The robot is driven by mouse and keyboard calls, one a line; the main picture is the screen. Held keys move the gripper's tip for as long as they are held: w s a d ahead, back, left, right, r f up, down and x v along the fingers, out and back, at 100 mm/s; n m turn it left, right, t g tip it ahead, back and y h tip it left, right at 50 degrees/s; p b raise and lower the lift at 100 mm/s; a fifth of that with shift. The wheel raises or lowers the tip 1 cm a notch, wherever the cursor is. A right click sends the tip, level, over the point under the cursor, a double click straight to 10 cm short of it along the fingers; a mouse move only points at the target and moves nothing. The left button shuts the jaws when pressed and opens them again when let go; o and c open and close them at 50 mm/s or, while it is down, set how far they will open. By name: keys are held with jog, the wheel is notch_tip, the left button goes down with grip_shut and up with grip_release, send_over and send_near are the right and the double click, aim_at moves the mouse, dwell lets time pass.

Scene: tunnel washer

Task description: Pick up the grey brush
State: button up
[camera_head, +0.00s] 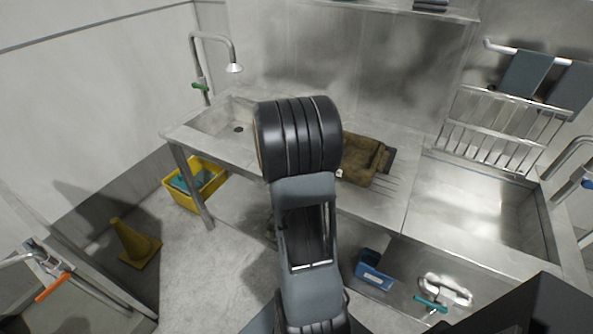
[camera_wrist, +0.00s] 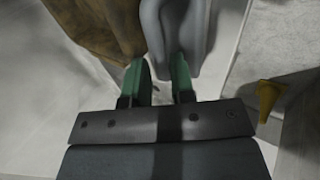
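The fingers of my gripper (camera_wrist: 160,75) are green-tipped and stand apart with a gap between them in the wrist view. A smooth grey thing (camera_wrist: 178,32) with two lobes shows just beyond the fingertips; I cannot tell whether it is the grey brush. One lobe lines up with the gap, the other with the right finger. I cannot tell whether they touch. In the head view my arm hides the gripper and part of the steel table, and no grey brush can be made out there.
A brown crumpled thing (camera_head: 362,160) lies on the steel table (camera_head: 390,205), and a brown surface (camera_wrist: 92,25) fills the wrist view's upper left. A yellow bin (camera_head: 208,192), a yellow cone (camera_head: 133,243) and a blue box (camera_head: 373,270) stand below. A sink (camera_head: 495,205) is at right.

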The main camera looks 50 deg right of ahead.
jog(key=shift+x, duration=1.85)
grip_shut()
